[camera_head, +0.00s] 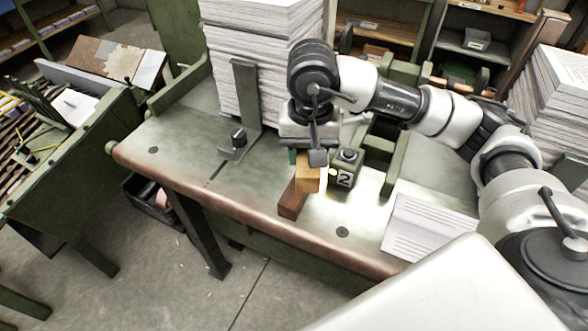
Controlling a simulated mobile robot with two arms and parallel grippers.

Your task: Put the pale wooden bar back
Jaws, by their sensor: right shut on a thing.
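The pale wooden bar (308,181) shows as a yellowish block at the middle of the green bench, under my right gripper (306,158). My right gripper points down from above and is shut on the bar. The gripper hides the bar's upper part. A darker reddish-brown wooden block (290,203) is just below and left of the bar in the picture. I cannot tell whether the two touch. My left gripper is not in view.
A green block marked "2" (345,172) stands close right of the bar. A tall paper stack (250,60) and an upright bracket (244,95) are behind and left. Printed sheets (425,228) lie at right. The bench (185,145) is clear at left.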

